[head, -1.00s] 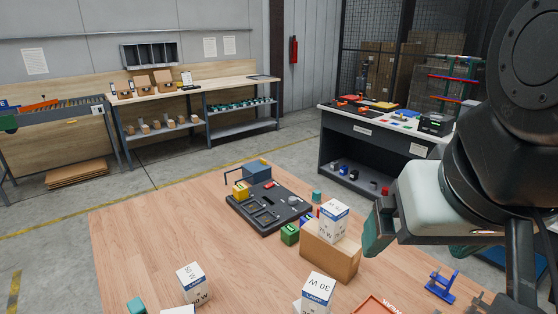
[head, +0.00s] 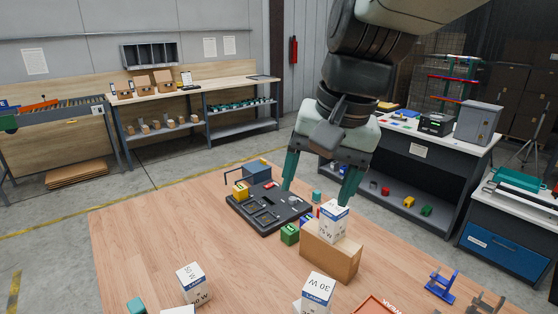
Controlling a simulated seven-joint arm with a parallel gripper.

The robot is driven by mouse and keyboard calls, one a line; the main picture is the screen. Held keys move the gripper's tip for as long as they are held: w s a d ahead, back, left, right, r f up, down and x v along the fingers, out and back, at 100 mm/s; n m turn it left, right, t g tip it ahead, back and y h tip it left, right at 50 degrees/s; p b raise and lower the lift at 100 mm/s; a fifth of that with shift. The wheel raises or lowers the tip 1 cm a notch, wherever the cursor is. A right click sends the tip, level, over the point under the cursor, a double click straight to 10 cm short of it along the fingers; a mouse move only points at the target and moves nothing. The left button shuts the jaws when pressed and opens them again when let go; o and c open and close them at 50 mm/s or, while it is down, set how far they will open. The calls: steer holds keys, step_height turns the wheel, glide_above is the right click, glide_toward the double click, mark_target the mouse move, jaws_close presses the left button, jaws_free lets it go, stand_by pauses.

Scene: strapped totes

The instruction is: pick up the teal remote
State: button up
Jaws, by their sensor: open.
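I cannot make out a clear teal remote. A small teal object (head: 317,196) stands near the table's far edge, right of the black tray. Another teal piece (head: 136,306) shows at the bottom left, partly cut off by the picture's edge. Either one is too small or cut off to name. My gripper (head: 316,192) is open and points down over the far side of the table, with its teal fingers apart. In the picture its fingertips lie either side of the first teal object; their height above it is unclear.
A cardboard box (head: 330,252) with a lamp box (head: 333,221) on top stands just in front of my gripper. A black tray (head: 262,220) and green block (head: 289,234) are to its left. More lamp boxes (head: 193,284) stand nearer. The table's left middle (head: 160,225) is clear.

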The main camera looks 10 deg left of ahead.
steer(key=w+a+f+m+g+y, duration=0.1)
steer(key=w+a+f+g, duration=0.1)
steer(key=w+a+f, duration=0.3)
steer(key=w+a+f+g+y, duration=0.1)
steer(key=w+a+f+g, duration=0.15)
steer(key=a, duration=0.55)
steer(key=m+g+y, duration=0.4)
steer(key=m+g, duration=0.1)
steer(key=g, duration=0.3)
glide_toward(137, 303)
steer(key=shift+m, duration=0.3)
steer(key=x, duration=0.6)
steer(key=shift+x, duration=3.15)
steer(key=shift+c, duration=0.2)
steer(key=c, duration=1.1)
